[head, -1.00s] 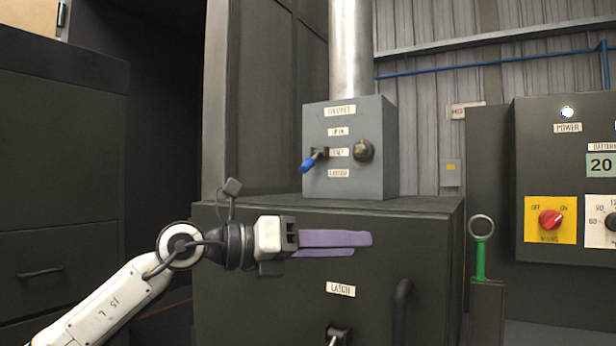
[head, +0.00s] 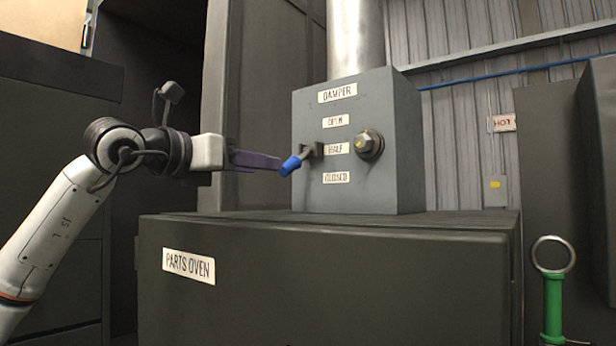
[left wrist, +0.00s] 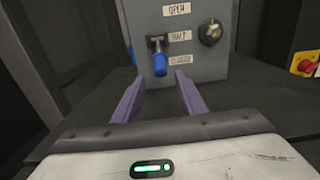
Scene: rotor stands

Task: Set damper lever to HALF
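The grey damper box (head: 375,195) stands on the parts oven, with labels DAMPER, OPEN, HALF and CLOSED. Its lever has a blue-tipped handle (head: 291,165) that points out and down to the left from a pivot near the HALF label (head: 336,149). In the left wrist view the blue handle (left wrist: 160,64) hangs between the HALF and CLOSED labels. My left gripper (head: 280,161) has purple fingers and is level with the handle, close to it. In the left wrist view its fingers (left wrist: 157,92) are apart, with the handle beyond and between them, not gripped. My right gripper is not in view.
A hex-headed knob (head: 369,145) sits right of the labels on the box. The oven top (head: 250,222) is clear in front. A green-handled ring tool (head: 553,300) stands at the right.

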